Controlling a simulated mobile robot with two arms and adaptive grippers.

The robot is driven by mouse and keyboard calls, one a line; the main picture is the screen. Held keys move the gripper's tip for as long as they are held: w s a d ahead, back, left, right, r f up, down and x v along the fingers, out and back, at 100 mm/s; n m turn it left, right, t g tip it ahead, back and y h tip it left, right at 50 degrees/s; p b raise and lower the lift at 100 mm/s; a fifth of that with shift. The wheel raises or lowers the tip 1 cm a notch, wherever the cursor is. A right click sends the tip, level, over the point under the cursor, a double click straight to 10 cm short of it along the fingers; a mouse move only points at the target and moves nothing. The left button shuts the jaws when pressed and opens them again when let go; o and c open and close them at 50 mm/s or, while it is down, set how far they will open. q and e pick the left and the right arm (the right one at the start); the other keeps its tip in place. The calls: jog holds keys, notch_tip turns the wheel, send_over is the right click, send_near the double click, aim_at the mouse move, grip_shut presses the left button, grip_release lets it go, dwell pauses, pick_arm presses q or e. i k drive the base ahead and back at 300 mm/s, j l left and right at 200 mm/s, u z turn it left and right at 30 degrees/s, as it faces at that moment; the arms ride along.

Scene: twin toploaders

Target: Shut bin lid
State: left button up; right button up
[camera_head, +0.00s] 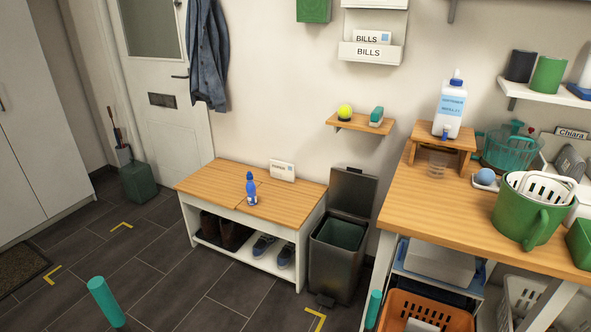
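The dark grey bin (335,265) stands on the floor between the wooden bench and the wooden table. Its lid (353,191) is open and stands upright at the back, near the wall. The bin's opening shows a green-grey inside, and a pedal (325,300) shows at its front foot. Neither of my grippers can be made out in the head view.
A bench (200,181) with shoes below and a blue bottle (250,188) on top stands left of the bin. The table (400,205) stands close on its right, with an orange basket (430,309) beneath. Floor (215,290) in front is largely clear.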

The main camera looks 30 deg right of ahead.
aim_at(351, 191)
jog(key=i+j+u, duration=0.45)
jog(key=i+j, duration=0.3)
jog(key=i+j+u, duration=0.5)
jog(key=i+j, duration=0.25)
jog(key=i+z, duration=0.85)
jog(key=i+j+z, duration=0.15)
jog(key=z, duration=0.25)
jog(key=i+j+z, duration=0.4)
jog(key=i+z, duration=0.2)
jog(key=z, duration=0.25)
jog(key=i+j+z, duration=0.15)
jog(key=z, duration=0.25)
jog(key=i+j+z, duration=0.1)
jog(key=z, duration=0.35)
jog(key=i+j+z, duration=0.15)
jog(key=z, duration=0.25)
jog(key=i+j+z, duration=0.1)
jog(key=j+z, duration=0.2)
jog(key=z, duration=0.15)
